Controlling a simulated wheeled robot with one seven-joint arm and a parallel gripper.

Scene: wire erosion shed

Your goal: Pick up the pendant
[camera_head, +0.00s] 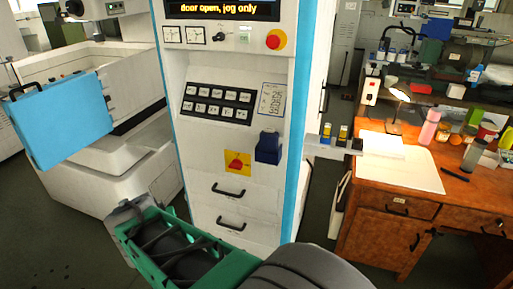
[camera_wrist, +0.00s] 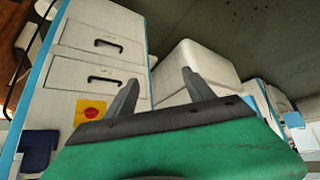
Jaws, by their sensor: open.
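A white hand-held box with a red button (camera_head: 370,91) stands upright at the left end of the back shelf in the head view. It looks like the pendant, but it is small and I cannot be sure. A dark blue holder (camera_head: 268,147) is fixed on the front of the white machine cabinet; it also shows in the wrist view (camera_wrist: 38,150). I cannot tell whether anything sits in it. My gripper (camera_wrist: 160,92) is open, with nothing between its two fingers. It points at the lower cabinet area, apart from the holder and the white box.
The machine cabinet (camera_head: 205,136) stands ahead, with two drawers and a yellow-red switch (camera_head: 237,161). A blue door (camera_head: 60,118) hangs open at left. The wooden desk (camera_head: 357,219) at right bears a lamp (camera_head: 399,95), a pink bottle (camera_head: 429,127) and paper. Dark floor (camera_head: 318,205) lies between cabinet and desk.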

